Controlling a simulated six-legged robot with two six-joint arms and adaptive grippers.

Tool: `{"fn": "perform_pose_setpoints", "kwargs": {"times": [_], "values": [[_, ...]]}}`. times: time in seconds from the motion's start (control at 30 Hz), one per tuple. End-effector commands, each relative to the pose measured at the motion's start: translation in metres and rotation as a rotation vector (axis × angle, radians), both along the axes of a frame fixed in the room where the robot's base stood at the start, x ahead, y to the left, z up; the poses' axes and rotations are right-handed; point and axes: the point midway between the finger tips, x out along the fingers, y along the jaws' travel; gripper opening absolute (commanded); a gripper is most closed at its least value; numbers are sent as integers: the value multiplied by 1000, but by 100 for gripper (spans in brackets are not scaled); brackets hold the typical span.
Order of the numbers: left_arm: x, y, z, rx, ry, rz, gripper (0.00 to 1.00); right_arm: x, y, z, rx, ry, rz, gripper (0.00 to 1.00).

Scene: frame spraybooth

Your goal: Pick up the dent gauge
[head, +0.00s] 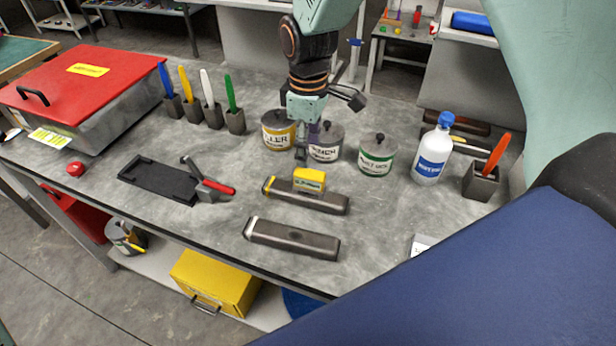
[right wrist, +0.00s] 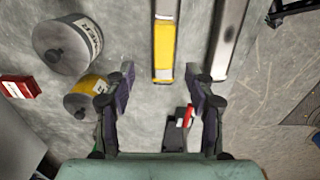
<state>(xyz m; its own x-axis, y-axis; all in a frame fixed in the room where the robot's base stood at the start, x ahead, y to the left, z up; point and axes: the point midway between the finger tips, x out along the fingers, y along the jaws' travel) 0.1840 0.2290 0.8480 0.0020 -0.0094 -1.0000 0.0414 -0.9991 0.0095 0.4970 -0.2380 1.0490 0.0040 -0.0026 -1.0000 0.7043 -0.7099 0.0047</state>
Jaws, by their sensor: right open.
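Nothing in view carries a readable dent gauge label, so I cannot tell for sure which tool it is. A long dark bar (head: 325,203) with a yellow end and a yellow labelled block (head: 309,179) lies on the grey bench; its yellow end (right wrist: 164,62) shows ahead of the jaws in the right wrist view. A second dark bar (head: 291,239) with a pale end lies nearer the front edge, and also shows in the right wrist view (right wrist: 226,35). My left gripper is out of view.
A red-handled tool (head: 213,188) lies beside a black tray (head: 155,180). Three tins, including a yellow one (head: 278,132), stand close to my right gripper. A white bottle (head: 432,152) stands right of them. A red-lidded box (head: 90,75) fills the left.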

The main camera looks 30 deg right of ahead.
Motion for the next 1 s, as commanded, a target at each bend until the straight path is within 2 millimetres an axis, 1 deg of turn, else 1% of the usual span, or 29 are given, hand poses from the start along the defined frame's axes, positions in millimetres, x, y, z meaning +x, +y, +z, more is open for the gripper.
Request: {"fn": "perform_pose_setpoints", "kwargs": {"times": [0.27,0.47,0.6,0.7,0.9,1.0], "values": [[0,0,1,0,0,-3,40,-4,1,-28,0,6,2,55],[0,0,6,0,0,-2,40,-9,2,-56,0,7,1,55],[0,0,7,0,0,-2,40,-6,2,-72,1,4,0,55],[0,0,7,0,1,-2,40,-5,1,-77,1,2,0,55],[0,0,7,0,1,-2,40,-4,1,-77,1,2,0,55],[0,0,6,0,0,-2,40,-4,1,-77,1,2,0,47]]}}
